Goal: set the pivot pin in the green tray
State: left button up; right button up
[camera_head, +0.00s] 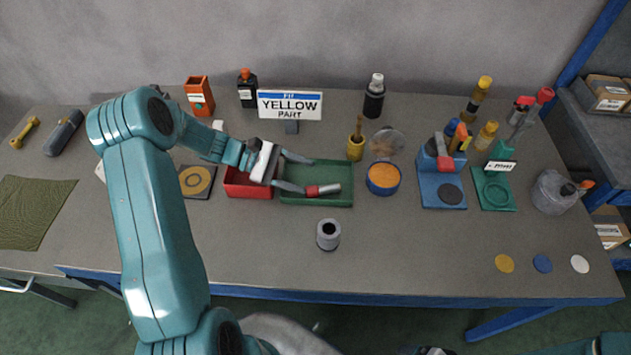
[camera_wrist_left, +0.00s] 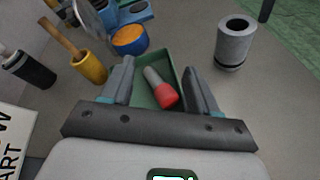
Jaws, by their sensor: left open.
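The pivot pin, a short cylinder with a red end (camera_head: 312,191) and a grey end, lies on its side in the green tray (camera_head: 341,164). In the left wrist view the pin (camera_wrist_left: 164,93) lies on the tray floor, seen between the fingers. My left gripper (camera_head: 308,176) is open over the tray, its fingers spread and nothing gripped. It also shows in the left wrist view (camera_wrist_left: 158,72). In the head view the lower finger reaches close to the pin's red end; I cannot tell whether they touch.
A red tray (camera_head: 250,191) adjoins the green tray on the left. A grey hollow cylinder (camera_head: 328,235) stands in front. A blue tub of orange material (camera_head: 383,178) and a yellow cup (camera_head: 355,148) stand to the right. A "YELLOW PART" sign (camera_head: 290,105) stands behind. The front middle is mostly clear.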

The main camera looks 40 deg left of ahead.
pick_arm(q)
jog(key=b+v, duration=0.1)
jog(key=v, duration=0.6)
jog(key=shift+r, duration=0.1)
jog(key=shift+s+d, duration=0.1)
jog(key=shift+s, duration=0.05)
